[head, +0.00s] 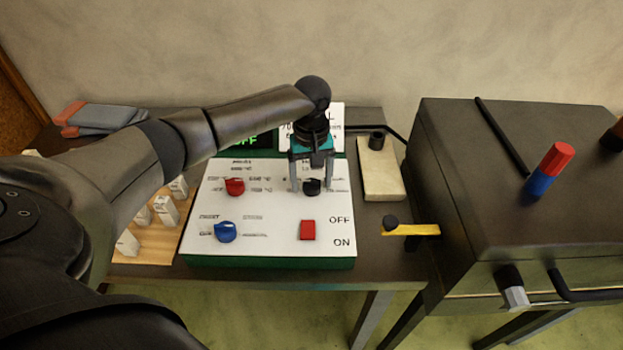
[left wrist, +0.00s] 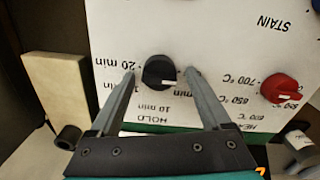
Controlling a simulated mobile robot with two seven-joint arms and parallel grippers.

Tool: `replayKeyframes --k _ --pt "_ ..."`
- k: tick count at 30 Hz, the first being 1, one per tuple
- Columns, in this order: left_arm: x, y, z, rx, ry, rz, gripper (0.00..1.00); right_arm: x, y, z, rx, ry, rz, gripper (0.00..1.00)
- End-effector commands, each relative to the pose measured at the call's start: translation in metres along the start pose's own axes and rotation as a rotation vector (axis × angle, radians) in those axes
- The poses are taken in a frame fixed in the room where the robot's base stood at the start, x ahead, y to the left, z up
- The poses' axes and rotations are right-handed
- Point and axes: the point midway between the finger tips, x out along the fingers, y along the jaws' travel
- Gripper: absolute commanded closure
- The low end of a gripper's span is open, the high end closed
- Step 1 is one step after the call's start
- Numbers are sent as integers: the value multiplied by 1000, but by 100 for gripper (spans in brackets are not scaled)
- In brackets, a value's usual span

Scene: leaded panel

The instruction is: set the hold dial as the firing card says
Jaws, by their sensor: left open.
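The hold dial is a small black knob (head: 312,187) at the upper right of the white control panel (head: 270,215). In the left wrist view the black dial (left wrist: 157,71) sits beside an upside-down HOLD label, with minute marks including 10 and 20 min around it. Its white pointer mark faces the lower right of that view. My left gripper (head: 311,188) comes down from above with its open fingers either side of the dial; it also shows in the left wrist view (left wrist: 160,75), with gaps to the knob. The white firing card (head: 336,117) stands behind, partly hidden by my gripper; its text is unreadable.
The panel also carries a red dial (head: 235,187), a blue dial (head: 226,232) and a red switch (head: 308,230). A display (head: 247,141) reads OFF. Small white pieces stand left.

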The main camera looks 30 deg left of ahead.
Motion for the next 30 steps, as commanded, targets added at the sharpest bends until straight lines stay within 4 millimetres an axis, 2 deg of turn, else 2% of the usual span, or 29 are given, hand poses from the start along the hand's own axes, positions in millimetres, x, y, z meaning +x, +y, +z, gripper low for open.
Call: replayKeyframes --k 5,26,30 --pt "0 0 0 0 0 0 19 0 0 1 0 -1 0 50" --pt "0 0 0 0 -1 -1 98 0 -1 5 0 -9 -1 50" --pt "0 0 0 0 -1 -1 100 -1 -1 5 1 -9 -1 50"
